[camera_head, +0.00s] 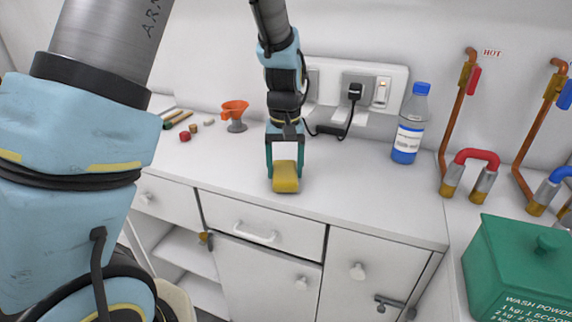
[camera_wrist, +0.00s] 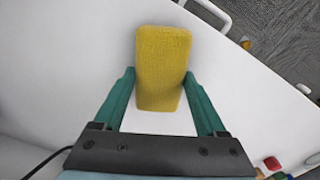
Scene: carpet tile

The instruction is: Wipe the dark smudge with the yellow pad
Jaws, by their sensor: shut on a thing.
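The yellow pad (camera_head: 286,178) is between the green fingers of my gripper (camera_head: 286,172), at the front part of the white countertop (camera_head: 345,190). My gripper is shut on the pad and points down. In the wrist view the pad (camera_wrist: 162,68) sticks out past the fingertips of my gripper (camera_wrist: 158,85). I cannot tell whether the pad touches the counter. No dark smudge shows in either view; it may be hidden under the pad or the gripper.
A blue-and-white bottle (camera_head: 410,125) stands at the back right. A socket panel (camera_head: 355,88) with a plugged black cable is behind my gripper. An orange funnel-like item (camera_head: 235,114) and small blocks (camera_head: 185,136) lie left. A green wash-powder box (camera_head: 520,268) is front right.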

